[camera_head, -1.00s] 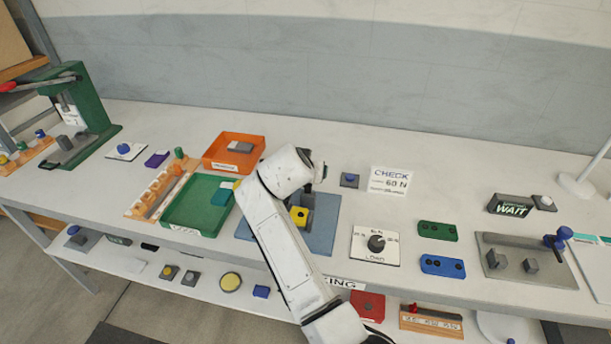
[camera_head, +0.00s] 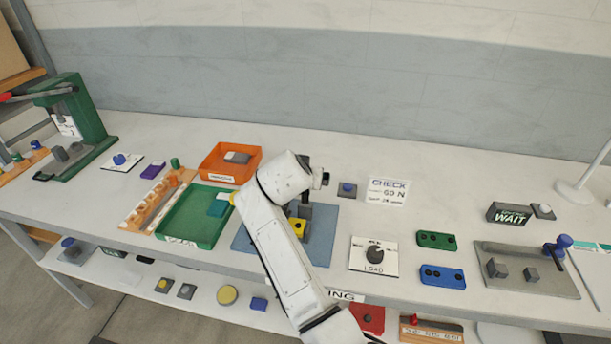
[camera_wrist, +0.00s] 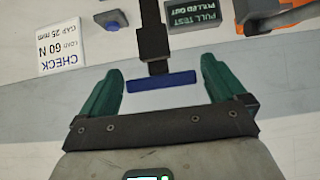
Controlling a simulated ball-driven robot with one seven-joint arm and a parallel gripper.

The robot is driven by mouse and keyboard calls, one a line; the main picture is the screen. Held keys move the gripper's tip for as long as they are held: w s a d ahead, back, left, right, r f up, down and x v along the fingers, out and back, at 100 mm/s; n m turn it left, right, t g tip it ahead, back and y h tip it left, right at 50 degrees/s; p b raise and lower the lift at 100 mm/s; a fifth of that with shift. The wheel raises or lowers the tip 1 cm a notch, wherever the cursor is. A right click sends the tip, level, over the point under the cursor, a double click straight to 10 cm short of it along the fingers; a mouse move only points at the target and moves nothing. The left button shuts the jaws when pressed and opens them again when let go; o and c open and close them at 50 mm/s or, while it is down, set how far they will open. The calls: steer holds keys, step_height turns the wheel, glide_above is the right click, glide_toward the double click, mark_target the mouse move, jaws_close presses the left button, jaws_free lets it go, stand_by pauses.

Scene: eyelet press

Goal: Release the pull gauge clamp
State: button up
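The pull gauge station stands on a blue plate (camera_head: 321,236), with a yellow block (camera_head: 298,226) and a grey post beside my arm. In the wrist view a dark lever (camera_wrist: 153,40) ends in a blue crossbar (camera_wrist: 162,82), which looks like the clamp handle. My gripper (camera_wrist: 161,66) is open, with one teal finger on each side of the crossbar and a gap at both ends. I cannot tell whether the bar is at the fingers' depth. In the head view my arm hides the gripper and part of the station.
A CHECK 60 N card (camera_head: 388,190) and a blue button (camera_head: 347,189) lie right of the station. A dark sign reading PULL TEST, PULLED OUT (camera_wrist: 196,14) stands close by in the wrist view. Green tray (camera_head: 190,238) and orange tray (camera_head: 215,178) are left.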

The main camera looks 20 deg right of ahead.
steer(key=shift+a, duration=0.1)
steer(key=b+v, duration=0.1)
steer(key=v, duration=0.9)
steer(key=shift+s+r, duration=0.2)
steer(key=shift+s, duration=0.1)
steer(key=shift+f, duration=0.1)
